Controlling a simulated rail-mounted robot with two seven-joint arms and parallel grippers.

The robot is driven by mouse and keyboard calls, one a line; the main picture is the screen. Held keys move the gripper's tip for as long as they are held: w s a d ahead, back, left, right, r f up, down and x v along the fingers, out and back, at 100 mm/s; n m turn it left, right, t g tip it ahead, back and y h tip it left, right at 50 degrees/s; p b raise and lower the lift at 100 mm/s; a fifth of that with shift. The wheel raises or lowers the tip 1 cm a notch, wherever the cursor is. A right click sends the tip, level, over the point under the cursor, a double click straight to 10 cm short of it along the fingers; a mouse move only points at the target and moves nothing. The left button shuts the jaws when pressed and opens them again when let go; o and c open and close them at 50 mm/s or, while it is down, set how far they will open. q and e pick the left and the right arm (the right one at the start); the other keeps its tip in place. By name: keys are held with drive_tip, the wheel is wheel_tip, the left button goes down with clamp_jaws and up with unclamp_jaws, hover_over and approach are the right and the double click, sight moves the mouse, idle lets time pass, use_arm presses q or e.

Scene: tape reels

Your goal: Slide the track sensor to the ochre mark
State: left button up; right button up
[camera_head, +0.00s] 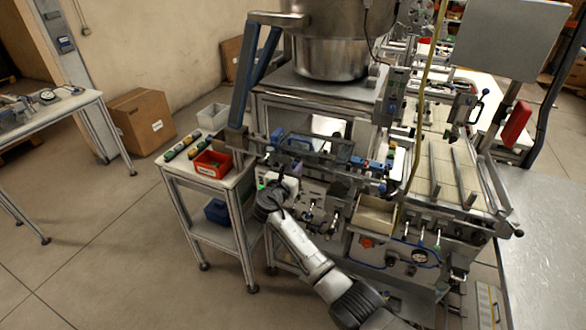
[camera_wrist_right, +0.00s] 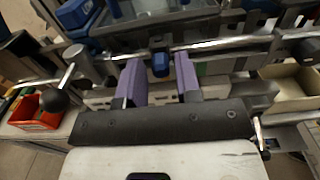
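My right gripper (camera_wrist_right: 159,68) has two purple fingers standing apart, with a clear gap between them, in the right wrist view. A small blue block (camera_wrist_right: 161,65) on a metal rail (camera_wrist_right: 215,44) shows in that gap, with space on both sides; it may be the track sensor, but I cannot be sure. In the head view my right gripper (camera_head: 288,180) is at the front of the machine, just below the rail (camera_head: 325,153); its fingertips are hard to make out. I cannot pick out the ochre mark in either view. My left gripper is not in view.
A red bin (camera_head: 212,163) stands on the side cart left of the machine. A beige tray (camera_head: 375,214) is on the machine's front, right of my gripper. A black ball-ended lever (camera_wrist_right: 54,99) stands close left of the fingers. Several knobs and fittings crowd the front.

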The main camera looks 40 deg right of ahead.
drive_tip(key=shift+o, duration=0.9)
drive_tip(key=p+v, duration=0.1)
drive_tip(key=v, duration=1.3)
